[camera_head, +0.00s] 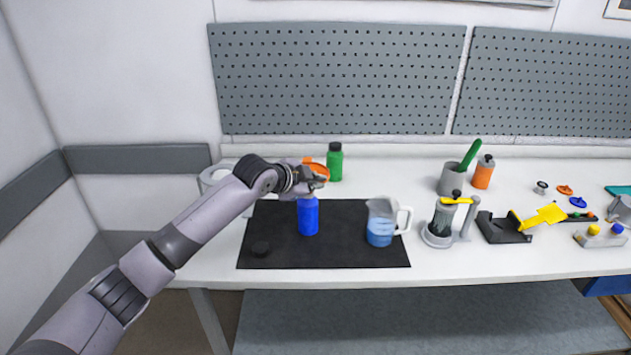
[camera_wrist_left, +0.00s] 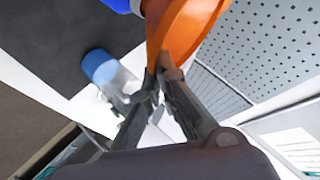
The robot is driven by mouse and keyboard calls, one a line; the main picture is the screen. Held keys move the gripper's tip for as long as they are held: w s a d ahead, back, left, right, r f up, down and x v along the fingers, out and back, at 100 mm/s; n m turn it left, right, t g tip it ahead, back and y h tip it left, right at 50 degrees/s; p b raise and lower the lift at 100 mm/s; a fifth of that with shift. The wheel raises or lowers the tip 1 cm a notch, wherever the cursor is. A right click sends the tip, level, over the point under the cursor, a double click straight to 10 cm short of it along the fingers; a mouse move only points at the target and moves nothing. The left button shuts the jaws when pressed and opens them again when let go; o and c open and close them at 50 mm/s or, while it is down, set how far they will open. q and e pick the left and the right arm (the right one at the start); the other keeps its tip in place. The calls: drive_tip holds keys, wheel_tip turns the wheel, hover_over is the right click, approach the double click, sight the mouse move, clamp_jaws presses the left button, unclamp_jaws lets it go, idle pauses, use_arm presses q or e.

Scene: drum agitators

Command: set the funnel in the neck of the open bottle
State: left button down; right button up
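The blue bottle (camera_head: 308,217) stands upright on the black mat (camera_head: 340,255); its neck is hidden behind my left gripper in the head view. My left gripper (camera_head: 318,181) is just above the bottle and shut on the orange funnel (camera_head: 316,168). The funnel fills the top middle of the left wrist view (camera_wrist_left: 188,28), with the fingertips (camera_wrist_left: 160,78) pinching its edge. A bit of the blue bottle (camera_wrist_left: 113,5) and a pale neck show beside the funnel there. I cannot tell whether the spout is inside the neck. My right gripper is out of view.
A black cap (camera_head: 260,248) lies on the mat's left part. A jug of blue liquid (camera_head: 380,228) stands at the mat's right. A green bottle (camera_head: 335,162) stands behind the mat.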

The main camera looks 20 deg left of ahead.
use_arm(q)
drive_tip(key=c, duration=2.3)
unclamp_jaws()
drive_tip(key=o, duration=0.6)
drive_tip(key=o, duration=0.3)
drive_tip(key=shift+s+d+r+p, duration=0.4)
drive_tip(key=shift+s+r+p, duration=0.25)
drive_tip(key=shift+p, duration=0.45)
drive_tip(key=shift+s+d+r+p, duration=0.4)
drive_tip(key=shift+r+p, duration=0.45)
drive_tip(key=shift+p, duration=0.3)
drive_tip(key=shift+s+d+r+p, duration=0.35)
drive_tip(key=shift+s+r+p, duration=0.3)
drive_tip(key=shift+p, duration=0.45)
